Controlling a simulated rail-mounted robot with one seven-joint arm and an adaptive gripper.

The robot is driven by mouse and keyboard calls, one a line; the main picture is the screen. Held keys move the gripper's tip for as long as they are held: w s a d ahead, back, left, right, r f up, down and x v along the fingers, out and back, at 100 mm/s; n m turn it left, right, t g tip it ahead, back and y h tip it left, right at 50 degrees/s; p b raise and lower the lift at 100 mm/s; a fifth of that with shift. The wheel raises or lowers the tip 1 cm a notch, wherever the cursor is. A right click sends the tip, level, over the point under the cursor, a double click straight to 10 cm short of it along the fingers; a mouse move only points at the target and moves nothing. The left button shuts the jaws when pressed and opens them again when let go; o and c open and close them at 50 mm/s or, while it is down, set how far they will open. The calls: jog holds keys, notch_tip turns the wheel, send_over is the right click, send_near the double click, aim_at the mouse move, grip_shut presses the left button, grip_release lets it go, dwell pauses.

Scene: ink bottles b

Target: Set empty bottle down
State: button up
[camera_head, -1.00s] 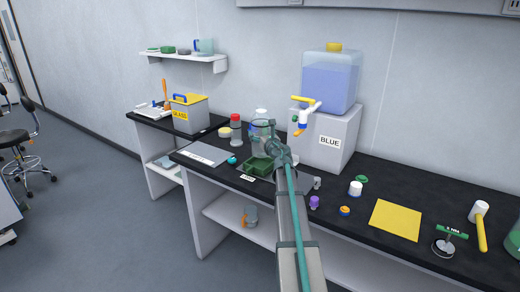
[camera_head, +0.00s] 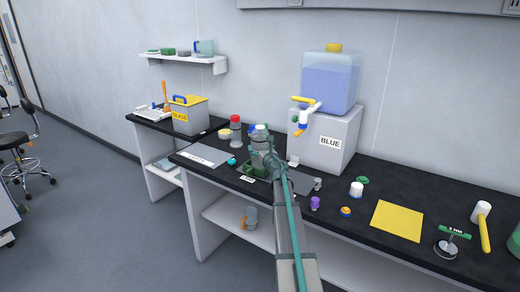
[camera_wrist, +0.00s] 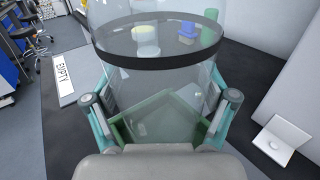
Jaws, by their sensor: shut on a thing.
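My gripper (camera_wrist: 163,104) is shut on a clear, see-through bottle (camera_wrist: 150,80) with a black band around it. The bottle looks empty and roughly upright. In the head view my gripper (camera_head: 270,160) is over the green tray (camera_head: 253,170), and the arm hides much of the bottle. The green tray also shows through the bottle in the wrist view (camera_wrist: 152,122). A white label reading EMPTY (camera_wrist: 64,72) lies to the left of the bottle in the wrist view. I cannot tell whether the bottle's base touches the tray.
A white box marked BLUE (camera_head: 335,141) with a blue tank (camera_head: 331,83) stands behind to the right. A red-capped bottle (camera_head: 236,130) and a grey GLASS bin (camera_head: 188,117) are to the left. A yellow sheet (camera_head: 397,221) lies on the right.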

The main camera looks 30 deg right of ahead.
jog(key=shift+f, duration=0.15)
jog(key=o, duration=1)
jog(key=shift+r, duration=0.25)
jog(key=b+v, duration=0.1)
jog(key=v, duration=1.1)
jog(key=shift+f, duration=0.15)
